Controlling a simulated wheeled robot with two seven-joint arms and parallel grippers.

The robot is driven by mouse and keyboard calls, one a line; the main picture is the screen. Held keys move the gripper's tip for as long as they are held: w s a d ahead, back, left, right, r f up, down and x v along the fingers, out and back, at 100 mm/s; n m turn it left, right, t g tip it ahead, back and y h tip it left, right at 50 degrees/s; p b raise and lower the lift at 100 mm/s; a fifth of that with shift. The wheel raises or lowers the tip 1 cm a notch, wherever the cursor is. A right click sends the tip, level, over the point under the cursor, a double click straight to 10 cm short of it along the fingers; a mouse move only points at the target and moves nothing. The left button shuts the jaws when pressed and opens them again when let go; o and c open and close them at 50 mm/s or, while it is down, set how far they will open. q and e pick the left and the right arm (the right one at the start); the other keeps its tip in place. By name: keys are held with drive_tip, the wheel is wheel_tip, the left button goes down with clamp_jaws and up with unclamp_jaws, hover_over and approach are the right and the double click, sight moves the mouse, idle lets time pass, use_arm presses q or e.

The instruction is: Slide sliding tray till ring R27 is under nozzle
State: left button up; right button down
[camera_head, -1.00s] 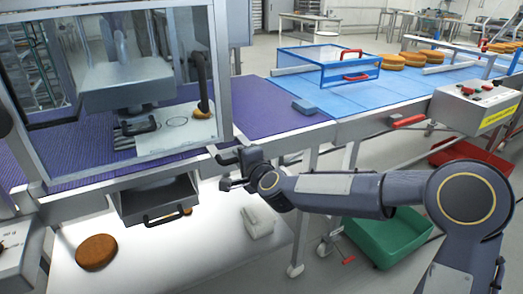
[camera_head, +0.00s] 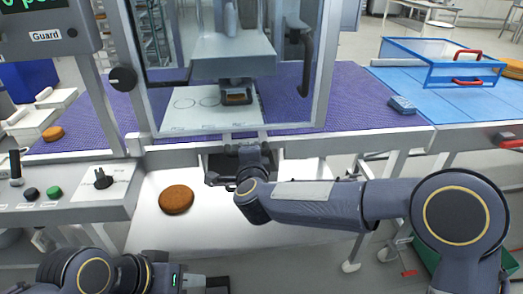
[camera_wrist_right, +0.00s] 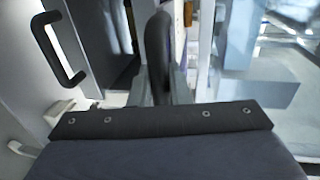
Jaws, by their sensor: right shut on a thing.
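The sliding tray (camera_head: 185,122) is a pale plate with printed rings, inside the clear guard. Two empty rings (camera_head: 197,102) show on its left part; I cannot read R27 on any ring. The nozzle (camera_head: 236,83) hangs over the right part, with a brown round (camera_head: 237,98) directly below it. My right gripper (camera_head: 236,153) is at the machine's front rail, shut on a dark handle. In the right wrist view a dark upright piece (camera_wrist_right: 158,50) stands between its fingers. My left gripper (camera_head: 190,283) is low at the bottom edge, partly cut off; its jaws are unclear.
A brown round (camera_head: 176,199) lies on the white surface below. A panel with buttons (camera_head: 70,190) stands at left. A black handle (camera_wrist_right: 57,48) shows in the wrist view.

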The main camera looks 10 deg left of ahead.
drive_tip(key=shift+s+a+f, duration=0.1)
drive_tip(key=shift+s+a, duration=0.05)
drive_tip(key=shift+a, duration=0.1)
drive_tip(key=c, duration=1.4)
unclamp_jaws()
drive_tip(key=shift+a, duration=0.15)
drive_tip(key=v, duration=0.8)
